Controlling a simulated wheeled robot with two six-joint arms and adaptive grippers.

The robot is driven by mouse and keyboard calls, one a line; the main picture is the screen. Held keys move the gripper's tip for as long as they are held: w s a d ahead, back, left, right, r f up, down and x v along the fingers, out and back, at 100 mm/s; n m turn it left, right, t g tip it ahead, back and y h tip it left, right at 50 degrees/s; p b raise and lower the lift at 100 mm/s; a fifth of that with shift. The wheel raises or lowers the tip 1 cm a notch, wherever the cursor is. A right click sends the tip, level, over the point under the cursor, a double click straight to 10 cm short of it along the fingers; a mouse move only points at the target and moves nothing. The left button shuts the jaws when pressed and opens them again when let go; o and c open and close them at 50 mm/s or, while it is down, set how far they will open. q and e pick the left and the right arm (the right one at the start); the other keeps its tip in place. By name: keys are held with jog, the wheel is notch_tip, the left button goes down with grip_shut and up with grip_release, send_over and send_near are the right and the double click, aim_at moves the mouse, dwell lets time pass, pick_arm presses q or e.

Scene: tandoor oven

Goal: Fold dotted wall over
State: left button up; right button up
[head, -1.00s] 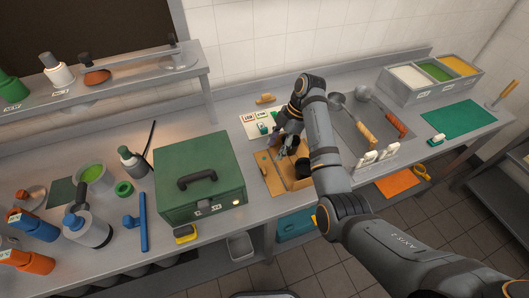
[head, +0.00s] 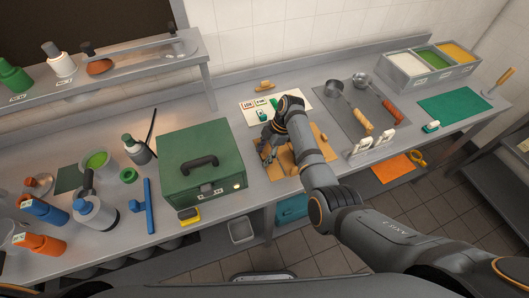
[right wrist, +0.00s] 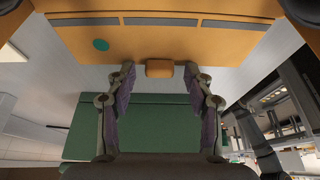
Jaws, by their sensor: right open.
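The tan folding piece (head: 287,163) lies on the counter to the right of the green box, largely covered by my right arm. In the right wrist view its tan wall (right wrist: 170,42) fills the upper part, with one teal dot (right wrist: 101,45), grey strips along one edge and a small tan tab (right wrist: 159,68). My right gripper (right wrist: 158,72) is open, its two fingers on either side of the tab; whether they touch it I cannot tell. In the head view the right gripper (head: 268,150) is at the piece's left side. My left gripper is not in view.
The green box (head: 202,160) with a dark handle stands close on the left. A white card (head: 290,98) with small labels lies behind. A grey mat with ladles (head: 352,108) is to the right. Bottles and a blue tool (head: 149,205) are at far left.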

jog(key=shift+c, duration=1.1)
grip_shut()
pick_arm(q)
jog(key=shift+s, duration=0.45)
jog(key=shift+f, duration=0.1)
